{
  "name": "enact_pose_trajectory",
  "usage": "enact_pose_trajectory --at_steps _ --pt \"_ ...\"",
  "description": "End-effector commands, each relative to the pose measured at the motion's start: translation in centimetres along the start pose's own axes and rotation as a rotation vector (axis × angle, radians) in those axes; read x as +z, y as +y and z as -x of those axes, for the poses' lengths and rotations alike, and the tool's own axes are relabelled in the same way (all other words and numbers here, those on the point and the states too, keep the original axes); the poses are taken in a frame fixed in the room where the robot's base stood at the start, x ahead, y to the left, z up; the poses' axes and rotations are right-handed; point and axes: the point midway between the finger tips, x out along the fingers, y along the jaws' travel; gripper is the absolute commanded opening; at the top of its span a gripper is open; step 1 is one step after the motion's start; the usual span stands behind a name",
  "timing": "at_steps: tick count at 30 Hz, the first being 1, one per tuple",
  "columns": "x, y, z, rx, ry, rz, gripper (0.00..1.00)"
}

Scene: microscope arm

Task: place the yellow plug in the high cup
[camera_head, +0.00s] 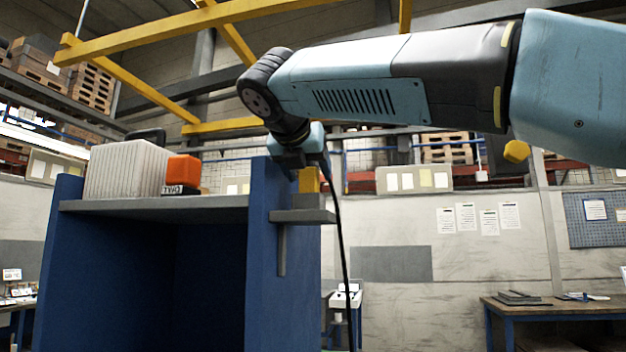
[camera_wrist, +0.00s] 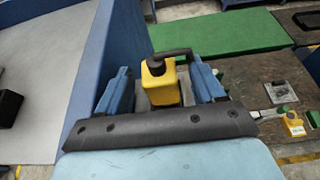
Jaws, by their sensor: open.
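The yellow plug (camera_head: 310,181) stands above a small grey side ledge (camera_head: 305,217) on the right of the blue cabinet. In the wrist view the yellow plug (camera_wrist: 163,90) is a yellow block with a black top and a black cable-like piece running right. My gripper (camera_wrist: 160,68) is open, with one blue finger on each side of the plug. I cannot tell whether either finger touches it. In the head view my gripper (camera_head: 306,160) is just above the plug, its fingers mostly hidden. I cannot make out a high cup in either view.
The blue cabinet panel (camera_head: 265,250) stands close on the gripper's left. A green surface (camera_wrist: 225,40) lies below.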

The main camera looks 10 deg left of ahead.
Motion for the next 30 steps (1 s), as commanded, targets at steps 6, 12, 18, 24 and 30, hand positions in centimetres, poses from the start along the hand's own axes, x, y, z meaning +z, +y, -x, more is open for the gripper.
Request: enact_pose_trajectory --at_steps 6,12,18,24,30 --pt "0.0 0.0 4.4 0.002 0.0 -0.001 0.68" --pt "0.0 0.0 7.4 0.001 0.0 -0.001 0.68" --pt "0.0 0.0 8.8 0.0 0.001 0.0 0.68" --pt "0.0 0.0 9.1 0.0 0.0 0.0 0.68" --pt "-0.1 -0.2 8.9 -0.002 0.002 -0.006 0.68"
